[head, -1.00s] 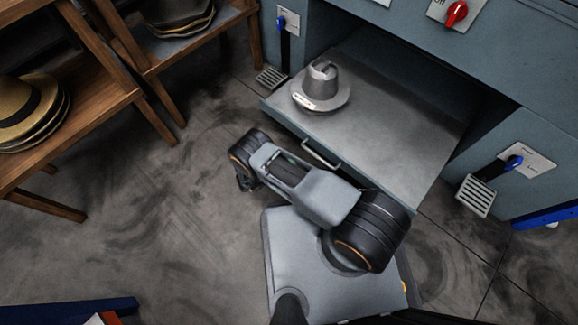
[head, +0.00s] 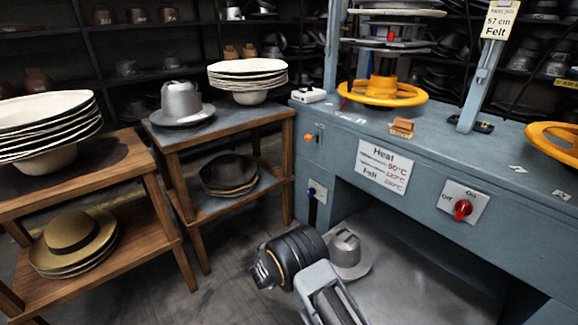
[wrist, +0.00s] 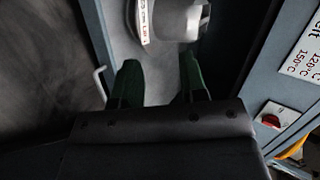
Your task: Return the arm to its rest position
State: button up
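My arm (head: 322,290) shows at the bottom centre of the head view, with a black joint just left of the grey hat. My gripper (wrist: 160,82) shows in the wrist view as two dark green fingers, spread apart with nothing between them. The grey felt hat (head: 347,262) rests on the pulled-out metal drawer (head: 415,282), partly hidden by my arm in the head view. In the wrist view the hat (wrist: 172,22) with a white label lies beyond the fingertips, apart from them as far as I can tell.
The blue-grey press bench (head: 330,135) carries orange wheels and a red knob (head: 463,209). Left of it stand a wooden table (head: 240,122) with another grey hat (head: 181,104) and a shelf (head: 110,165) with stacked hats. A little floor shows between them and my arm.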

notch_tip(320, 180, up, 25)
jog(key=w+n+t+y+p, duration=0.1)
jog(key=w+n+y+p, duration=0.2)
jog(key=n+y+p, duration=0.4)
jog(key=s+d+r+n+y+p, duration=0.1)
jog(key=s+r+n+p, duration=0.25)
jog(key=r, duration=0.45)
jog(key=s+d+r+n+y+p, duration=0.1)
jog(key=s+r+n+p, duration=0.2)
jog(key=r, duration=0.5)
jog(key=s+d+r+n+g+h+p, duration=0.1)
jog(key=s+d+r+n+g+p, duration=0.1)
jog(key=s+r, duration=0.4)
jog(key=s+d+r+n+g+p, duration=0.2)
jog(key=s+d+r+n+p, duration=0.3)
jog(key=s, duration=0.5)
jog(key=s+d+r+n+g+h+p, duration=0.1)
jog(key=s+d+r+n+g+p, duration=0.1)
jog(key=s+d+r+n+p, duration=0.2)
jog(key=s+d+r+p, duration=0.2)
jog(key=s+r+p, duration=0.1)
jog(key=s+r, duration=0.1)
jog(key=shift+s+d+h, duration=0.25)
jog(key=shift+d+h, duration=0.05)
jog(key=shift+r+n, duration=0.1)
jog(key=shift+n, duration=0.15)
